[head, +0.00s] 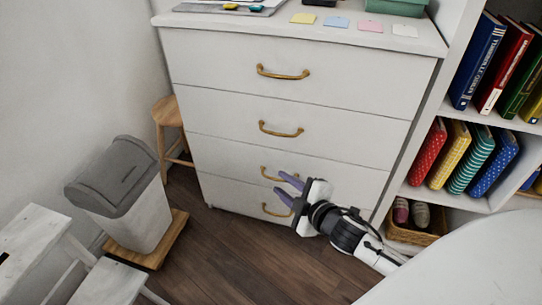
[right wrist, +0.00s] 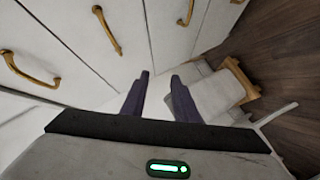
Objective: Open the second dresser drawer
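The white dresser (head: 196,107) stands against the wall with its drawers stacked and all closed flush. The second drawer from the top (head: 220,112) has a curved brass handle (head: 281,129). My right gripper (head: 279,183) is in front of the lower drawers, below that handle, its purple fingers pointing left. In the right wrist view the fingers (right wrist: 160,76) are spread apart with nothing between them. Brass handles, including one (right wrist: 106,30) on the tilted dresser front, lie beyond the fingers and apart from them. My left gripper is not in view.
A grey-lidded bin (head: 130,205) stands on a wooden base at left, near a wooden stool (head: 167,112). White steps (head: 40,240) are at lower left. A bookshelf (head: 470,200) with a basket (head: 410,232) is at right. The wooden floor before the dresser is clear.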

